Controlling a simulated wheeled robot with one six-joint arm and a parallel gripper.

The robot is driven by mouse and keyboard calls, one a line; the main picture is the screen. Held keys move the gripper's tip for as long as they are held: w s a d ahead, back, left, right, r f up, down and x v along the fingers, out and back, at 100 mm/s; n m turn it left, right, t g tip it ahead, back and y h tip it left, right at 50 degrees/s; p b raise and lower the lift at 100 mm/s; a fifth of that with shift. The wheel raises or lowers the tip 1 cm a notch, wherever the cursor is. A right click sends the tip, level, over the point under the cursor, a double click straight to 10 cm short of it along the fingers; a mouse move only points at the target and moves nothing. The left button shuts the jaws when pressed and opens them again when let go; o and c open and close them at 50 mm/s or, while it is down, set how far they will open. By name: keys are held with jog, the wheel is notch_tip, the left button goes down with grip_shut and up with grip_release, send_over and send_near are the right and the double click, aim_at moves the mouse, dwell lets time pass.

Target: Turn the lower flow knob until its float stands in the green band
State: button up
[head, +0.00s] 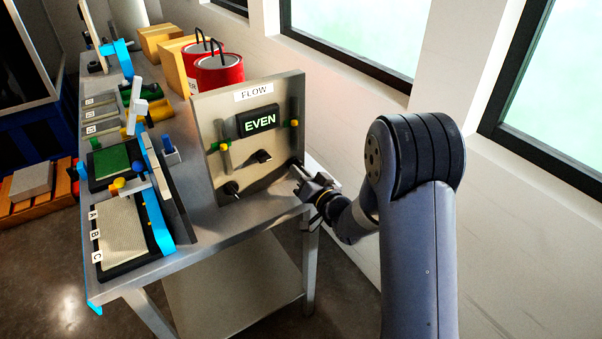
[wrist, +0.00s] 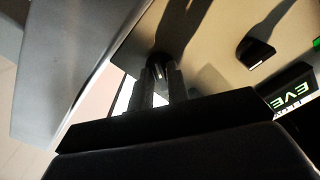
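Dark knobs sit at the panel's lower left (head: 231,188) and middle (head: 262,156). My gripper (head: 299,170) is at the panel's lower right edge. In the wrist view its two fingers flank a dark knob (wrist: 160,60); whether they grip it is unclear. Another knob (wrist: 256,53) stands apart.
Red canisters (head: 219,73) and cardboard boxes (head: 157,39) stand behind the panel. Trays, including one with a green pad (head: 112,161), and blue fixtures fill the bench's left side. A wall with windows runs along the right. Bare bench top lies before the panel.

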grip_shut()
jog(key=shift+f+n+b, duration=0.2)
jog(key=shift+n+b, duration=0.1)
jog(key=shift+b, duration=0.75)
jog(key=shift+n+b, duration=0.5)
jog(key=shift+b, duration=0.5)
jog(key=shift+r, duration=0.2)
jog(key=shift+o, duration=2.1)
grip_release()
jog(key=v, duration=1.1)
jog(key=shift+b, duration=0.3)
